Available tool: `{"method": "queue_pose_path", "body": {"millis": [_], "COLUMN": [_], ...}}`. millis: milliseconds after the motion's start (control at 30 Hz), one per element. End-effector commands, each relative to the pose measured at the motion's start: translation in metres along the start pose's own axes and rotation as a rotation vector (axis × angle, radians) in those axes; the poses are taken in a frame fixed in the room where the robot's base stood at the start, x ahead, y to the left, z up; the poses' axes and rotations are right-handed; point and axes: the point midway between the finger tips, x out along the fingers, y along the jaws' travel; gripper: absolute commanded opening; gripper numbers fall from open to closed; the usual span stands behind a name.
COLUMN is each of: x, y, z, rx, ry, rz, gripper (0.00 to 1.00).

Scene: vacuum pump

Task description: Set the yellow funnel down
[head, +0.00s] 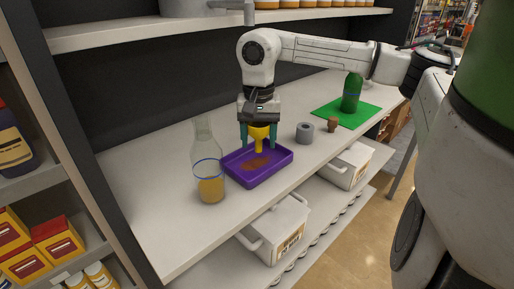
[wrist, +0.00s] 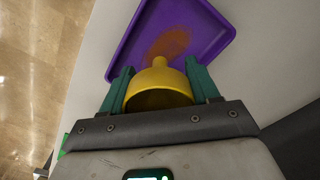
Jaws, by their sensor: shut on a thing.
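The yellow funnel (head: 259,136) is held between the green fingers of my gripper (head: 259,137), which is shut on it. The funnel's spout points down, above the purple tray (head: 280,163). In the wrist view the funnel (wrist: 157,92) sits between both fingers of my gripper (wrist: 160,86), with its wide mouth toward the wrist. The purple tray (wrist: 117,50) lies beyond the spout and has a brown-orange patch on its floor. I cannot tell exactly how far the spout is above the tray.
A clear flask (head: 204,145) with amber liquid stands left of the tray. A grey ring-shaped roll (head: 305,132) and a brown stopper (head: 332,124) stand to the right. A green bottle (head: 351,92) stands on a green mat (head: 330,111). The white shelf's front left (head: 165,225) is clear.

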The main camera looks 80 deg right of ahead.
Motion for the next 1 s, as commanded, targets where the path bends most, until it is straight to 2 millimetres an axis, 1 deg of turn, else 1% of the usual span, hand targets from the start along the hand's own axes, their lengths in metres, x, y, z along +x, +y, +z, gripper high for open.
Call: {"method": "queue_pose_path", "body": {"millis": [133, 200, 300, 367, 567, 733, 767, 1000], "x": [0.012, 0.024, 0.036, 0.039, 0.039, 0.044, 0.043, 0.042], "y": [-0.005, -0.004, -0.004, -0.004, -0.004, -0.004, -0.004, -0.004], "z": [-0.006, -0.005, -0.005, -0.005, -0.005, -0.005, -0.005, -0.005], "rx": [0.001, 0.000, 0.000, 0.000, 0.000, 0.000, 0.000, 0.000], "ry": [-0.002, -0.004, -0.002, -0.001, 0.000, 0.000, 0.000, 0.000], "rz": [0.000, 0.001, -0.001, -0.001, 0.000, 0.001, 0.000, 0.001], "gripper": [0.31, 0.31, 0.31, 0.31, 0.31, 0.31, 0.62, 0.85]}}
